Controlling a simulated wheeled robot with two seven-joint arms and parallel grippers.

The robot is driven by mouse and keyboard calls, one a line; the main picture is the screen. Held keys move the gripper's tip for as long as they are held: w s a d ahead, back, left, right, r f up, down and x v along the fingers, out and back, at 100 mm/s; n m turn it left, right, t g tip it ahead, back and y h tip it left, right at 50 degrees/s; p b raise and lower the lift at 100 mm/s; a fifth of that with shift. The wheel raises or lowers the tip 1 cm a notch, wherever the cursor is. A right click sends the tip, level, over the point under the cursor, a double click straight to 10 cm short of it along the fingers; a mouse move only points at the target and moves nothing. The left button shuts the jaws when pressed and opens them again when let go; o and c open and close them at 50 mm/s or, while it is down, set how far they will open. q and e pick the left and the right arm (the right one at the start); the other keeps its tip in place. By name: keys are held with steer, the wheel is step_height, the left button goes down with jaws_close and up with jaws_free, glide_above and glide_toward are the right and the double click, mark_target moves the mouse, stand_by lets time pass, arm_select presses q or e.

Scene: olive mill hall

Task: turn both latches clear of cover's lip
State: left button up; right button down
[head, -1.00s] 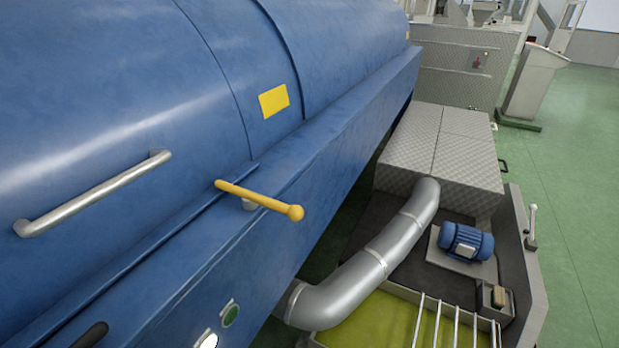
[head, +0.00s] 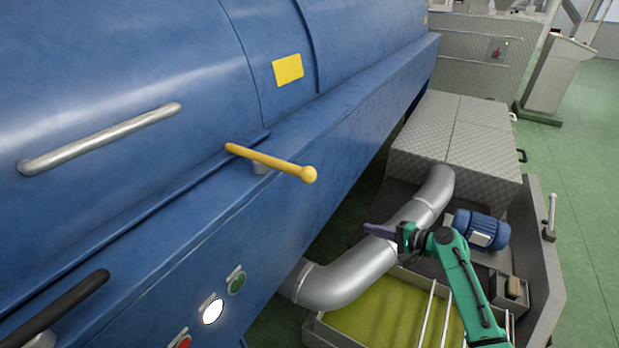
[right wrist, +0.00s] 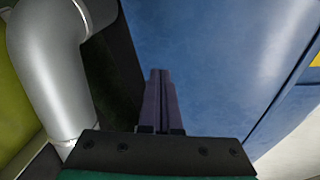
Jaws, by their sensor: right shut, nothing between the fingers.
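One yellow latch (head: 270,162) with a ball end shows in the head view on the blue machine's ledge. It lies crosswise to the cover's long edge. Its inner end reaches over the lip of the blue cover (head: 110,85), and its ball end points out to the right. I see no second latch. My right gripper (head: 380,230) is below and to the right of the latch, apart from it, in front of the grey pipe. Its purple fingers are together and empty in the right wrist view (right wrist: 161,100), against the blue machine side. My left gripper is out of view.
A silver handle (head: 100,138) is on the cover, and a black bar (head: 55,308) is at lower left. Lit and coloured buttons (head: 212,311) sit on the machine's side. The grey pipe (head: 345,283), a blue motor (head: 481,229) and a green-filled tray stand below right.

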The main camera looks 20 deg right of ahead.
steer(key=s+a+r+n+y, duration=0.1)
steer(key=s+a+r+y, duration=0.1)
steer(key=r, duration=0.6)
steer(key=s+a+r+n+g+y+b, duration=0.1)
steer(key=a+r+n+y, duration=0.1)
steer(key=r, duration=0.7)
steer(key=s+a+r+n+g+y, duration=0.1)
steer(key=a+r+y, duration=0.3)
steer(key=r, duration=0.4)
steer(key=shift+s+r+n+b, duration=0.35)
steer(key=shift+s+n, duration=0.15)
steer(key=shift+s, duration=0.3)
steer(key=w+a+r+p, duration=0.1)
steer(key=w+a+p, duration=0.1)
steer(key=a+p, duration=0.4)
steer(key=a, duration=0.5)
steer(key=shift+w+a+p, duration=0.2)
steer(key=shift+p, duration=0.2)
steer(key=shift+w, duration=0.15)
